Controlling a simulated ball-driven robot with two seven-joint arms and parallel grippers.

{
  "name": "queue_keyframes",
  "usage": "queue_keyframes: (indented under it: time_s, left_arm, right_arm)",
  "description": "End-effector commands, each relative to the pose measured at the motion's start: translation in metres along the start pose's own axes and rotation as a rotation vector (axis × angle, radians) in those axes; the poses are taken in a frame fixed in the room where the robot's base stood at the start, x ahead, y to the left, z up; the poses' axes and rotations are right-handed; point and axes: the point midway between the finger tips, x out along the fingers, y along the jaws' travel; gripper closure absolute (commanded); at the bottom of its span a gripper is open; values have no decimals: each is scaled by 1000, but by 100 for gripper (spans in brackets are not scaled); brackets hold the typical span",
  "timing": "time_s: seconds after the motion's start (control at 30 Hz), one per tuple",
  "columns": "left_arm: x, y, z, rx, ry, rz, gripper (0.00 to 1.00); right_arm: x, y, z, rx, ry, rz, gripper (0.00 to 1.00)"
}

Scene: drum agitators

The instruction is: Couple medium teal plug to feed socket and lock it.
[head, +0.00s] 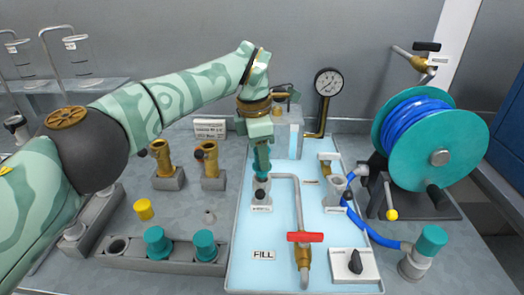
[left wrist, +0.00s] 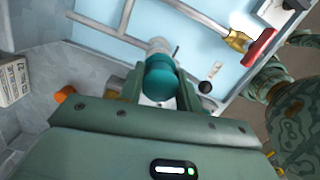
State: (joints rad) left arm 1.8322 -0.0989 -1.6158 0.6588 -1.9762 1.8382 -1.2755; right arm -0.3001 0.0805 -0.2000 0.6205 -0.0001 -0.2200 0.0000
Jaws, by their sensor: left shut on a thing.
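My left gripper (head: 261,158) is shut on a teal plug (left wrist: 160,80), pointing down over the left grey socket (head: 261,191) on the pale blue panel. In the head view, the plug's lower end meets the socket's top, partly covered by my fingers. In the left wrist view, the plug lines up with the grey socket (left wrist: 158,48); I cannot tell how deep it sits or whether it is locked. A small dark lever end (left wrist: 205,87) shows beside it. The socket's label is too small to read. My right gripper is not in view.
A grey rack (head: 180,267) holds two teal-capped plugs (head: 158,241) and has an empty hole. A bent pipe with a red-handled valve (head: 305,237) stands right of the socket. Another socket (head: 337,188), a gauge (head: 328,82) and a blue hose reel (head: 438,148) are further right.

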Motion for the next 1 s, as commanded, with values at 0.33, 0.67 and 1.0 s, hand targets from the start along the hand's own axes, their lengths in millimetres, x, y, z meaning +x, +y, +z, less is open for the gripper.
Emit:
queue_keyframes:
  time_s: [0.33, 0.67, 1.0]
  left_arm:
    - [2, 0, 0, 0, 0, 0, 89]
    - [17, 0, -2, 0, 0, -2, 89]
    - [23, 0, -3, 0, -1, 0, 89]
  right_arm:
    - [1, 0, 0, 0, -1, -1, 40]
    - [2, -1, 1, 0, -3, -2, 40]
    - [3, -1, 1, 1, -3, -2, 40]
